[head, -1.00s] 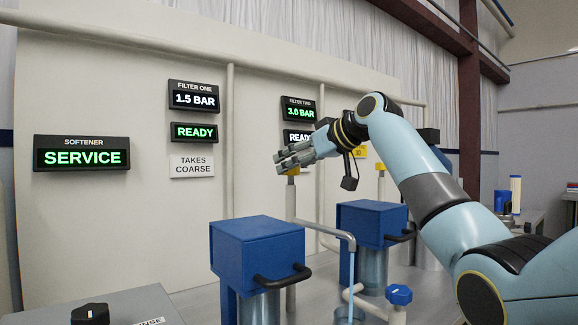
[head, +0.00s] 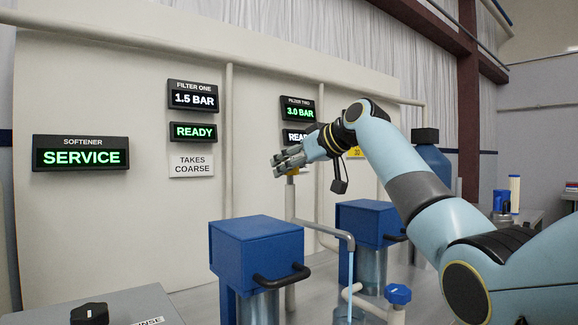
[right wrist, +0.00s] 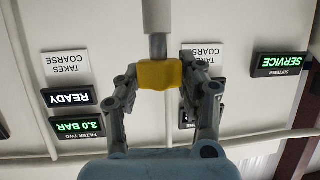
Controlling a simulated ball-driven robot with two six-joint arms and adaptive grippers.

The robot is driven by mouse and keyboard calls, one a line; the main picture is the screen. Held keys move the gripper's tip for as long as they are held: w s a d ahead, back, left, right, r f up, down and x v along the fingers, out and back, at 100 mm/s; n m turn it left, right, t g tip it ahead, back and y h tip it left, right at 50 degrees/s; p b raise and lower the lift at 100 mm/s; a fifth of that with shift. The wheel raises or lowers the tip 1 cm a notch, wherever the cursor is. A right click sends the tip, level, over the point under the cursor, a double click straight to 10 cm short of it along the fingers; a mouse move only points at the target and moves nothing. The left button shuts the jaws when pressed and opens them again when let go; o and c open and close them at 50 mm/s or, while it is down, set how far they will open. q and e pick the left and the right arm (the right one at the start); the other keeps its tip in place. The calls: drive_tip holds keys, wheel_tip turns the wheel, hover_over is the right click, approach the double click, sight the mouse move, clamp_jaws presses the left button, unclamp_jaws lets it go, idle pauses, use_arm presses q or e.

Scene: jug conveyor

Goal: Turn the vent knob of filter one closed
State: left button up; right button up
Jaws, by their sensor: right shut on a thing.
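My right gripper (head: 285,162) is shut on a yellow knob (right wrist: 159,75), with one finger on each side of it in the right wrist view. The knob sits on top of a thin upright pipe (head: 290,205) behind the nearer blue-topped housing (head: 257,250). In the head view the fingers hide most of the knob, and only a bit of yellow shows below them. The filter one display (head: 194,97) reads 1.5 BAR, and the panel below it (head: 194,132) reads READY. My left gripper is not in view.
A second blue-topped housing (head: 368,222) stands to the right, partly behind my right arm. A bent grey pipe (head: 325,230) pours water downward between the housings. A blue valve knob (head: 398,294) is at the front. A grey box with a black knob (head: 90,313) is front left.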

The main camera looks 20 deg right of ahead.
drive_tip(key=shift+r+p, duration=0.1)
drive_tip(key=shift+p, duration=0.45)
drive_tip(key=m+h+p, duration=0.2)
drive_tip(key=h+p, duration=0.1)
drive_tip(key=p, duration=0.1)
drive_tip(key=m+t+h+p, duration=0.1)
drive_tip(key=m+h+p, duration=0.2)
drive_tip(key=p, duration=0.1)
drive_tip(key=shift+r+p, duration=0.2)
drive_tip(key=shift+p, duration=0.2)
drive_tip(key=shift+f+m+h+p, duration=0.2)
drive_tip(key=shift+m+h+p, duration=0.2)
drive_tip(key=shift+m+h, duration=1.2)
drive_tip(key=shift+f+m+h+b, duration=0.2)
drive_tip(key=shift+m+h+b, duration=0.45)
drive_tip(key=shift+m+h, duration=0.2)
drive_tip(key=shift+d+m+g+h+b, duration=0.1)
drive_tip(key=shift+m+g+h+b, duration=0.7)
drive_tip(key=shift+m+h+b, duration=0.35)
drive_tip(key=shift+m+g+h+b, duration=0.3)
drive_tip(key=shift+h+b, duration=0.1)
